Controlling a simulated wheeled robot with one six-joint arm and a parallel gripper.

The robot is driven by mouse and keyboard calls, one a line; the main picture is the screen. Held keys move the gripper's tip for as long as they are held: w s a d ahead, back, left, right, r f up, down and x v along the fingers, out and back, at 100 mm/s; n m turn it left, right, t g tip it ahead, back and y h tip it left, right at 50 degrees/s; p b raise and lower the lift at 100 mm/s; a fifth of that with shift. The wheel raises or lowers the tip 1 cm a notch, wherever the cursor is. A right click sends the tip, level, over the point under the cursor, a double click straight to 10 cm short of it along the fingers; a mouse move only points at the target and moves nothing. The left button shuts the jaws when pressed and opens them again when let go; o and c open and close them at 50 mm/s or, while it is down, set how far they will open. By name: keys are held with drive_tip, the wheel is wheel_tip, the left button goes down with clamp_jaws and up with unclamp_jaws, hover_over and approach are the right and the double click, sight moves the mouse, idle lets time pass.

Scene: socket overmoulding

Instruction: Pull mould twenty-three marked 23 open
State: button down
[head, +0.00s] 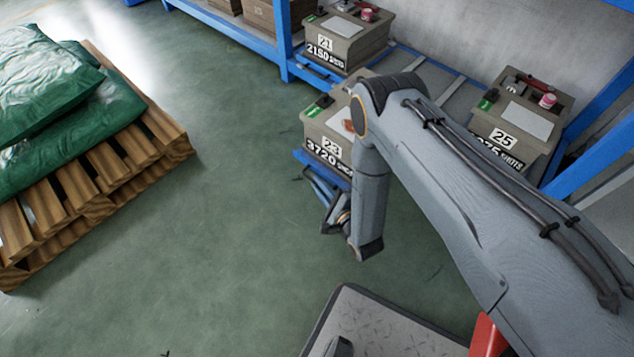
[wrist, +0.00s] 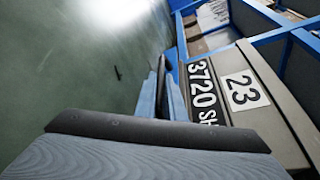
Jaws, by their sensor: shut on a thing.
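Mould 23 (head: 313,127) is a grey-beige block with a white "23" label and "3720" on its dark front strip. In the head view it stands well forward of its neighbours, with blue metal under its front edge (head: 307,158). My arm hides its right part. It fills the right of the wrist view (wrist: 262,78), seen close and turned on its side. My gripper (head: 335,212) is low in front of mould 23. It is shut on a blue bar (wrist: 174,95) at the mould's front; the contact itself is mostly hidden.
Mould 21 (head: 352,38) and mould 25 (head: 513,125) stand farther back on the blue rack (head: 285,45). A wooden pallet (head: 150,150) with green sacks (head: 95,115) is at the left. The green floor (head: 225,220) between pallet and rack is clear.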

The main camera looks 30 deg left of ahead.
drive_tip(key=c, duration=2.1)
unclamp_jaws()
drive_tip(key=shift+d, duration=0.1)
drive_tip(key=p+v, duration=0.2)
drive_tip(key=v, duration=0.5)
drive_tip(key=shift+s+d, duration=0.2)
drive_tip(key=shift+d, duration=0.1)
